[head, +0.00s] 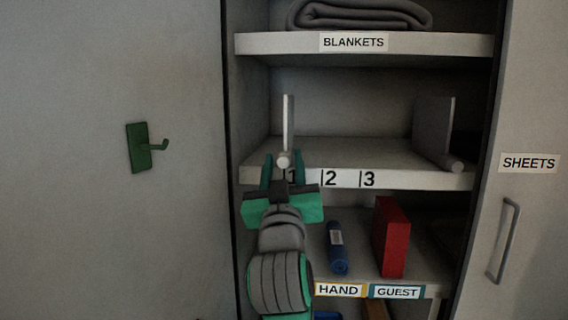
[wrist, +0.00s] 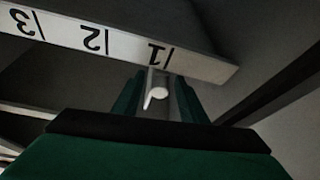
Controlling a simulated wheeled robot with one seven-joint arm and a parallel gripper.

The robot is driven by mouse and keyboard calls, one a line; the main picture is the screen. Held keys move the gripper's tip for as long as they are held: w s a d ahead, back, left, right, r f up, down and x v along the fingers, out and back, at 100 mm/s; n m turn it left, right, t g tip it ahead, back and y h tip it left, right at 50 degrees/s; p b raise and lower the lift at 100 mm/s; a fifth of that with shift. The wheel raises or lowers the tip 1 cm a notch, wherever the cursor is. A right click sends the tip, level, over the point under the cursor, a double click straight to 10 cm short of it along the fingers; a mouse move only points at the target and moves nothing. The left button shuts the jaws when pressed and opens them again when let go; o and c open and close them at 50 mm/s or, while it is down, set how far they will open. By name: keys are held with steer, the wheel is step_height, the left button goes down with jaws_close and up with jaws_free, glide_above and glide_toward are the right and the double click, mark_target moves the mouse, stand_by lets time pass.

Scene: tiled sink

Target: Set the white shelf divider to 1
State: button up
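The thin white shelf divider (head: 289,118) stands upright near the left end of the numbered middle shelf (head: 400,181). Its round light knob (head: 284,160) sticks out at the shelf's front edge, close to the 1 mark (wrist: 160,54); the exact alignment is not clear. My gripper (head: 282,170) is at the knob, with one finger on each side. In the wrist view the knob (wrist: 158,95) lies between the dark green fingers, which look spread with small gaps. My gripper partly hides the 1 label in the head view.
A grey divider (head: 435,130) with its own knob (head: 452,163) stands at the shelf's right end. Below are a blue roll (head: 337,248) and a red box (head: 391,237). The shelf between the dividers is clear.

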steer(key=v, duration=1)
steer(key=shift+s, duration=0.2)
steer(key=shift+f, duration=0.15)
steer(key=s+a+f+m+g+y, duration=0.1)
steer(key=s+f+g, duration=0.15)
steer(key=f, duration=1.65)
steer(key=s+a+f+m+g, duration=0.1)
steer(key=s+f, duration=0.2)
steer(key=f, duration=1.7)
steer(key=s+a+f+g, duration=0.1)
steer(key=s+f, duration=0.7)
steer(key=s, duration=0.3)
steer(key=s+f+g, duration=0.2)
steer(key=s+f, duration=0.6)
steer(key=s, duration=0.2)
steer(key=s+f, duration=0.1)
steer(key=s, duration=1)
steer(key=shift+s+d+f+n+y, duration=0.15)
steer(key=shift+s+d+n+y, duration=0.15)
steer(key=shift+s+n, duration=0.1)
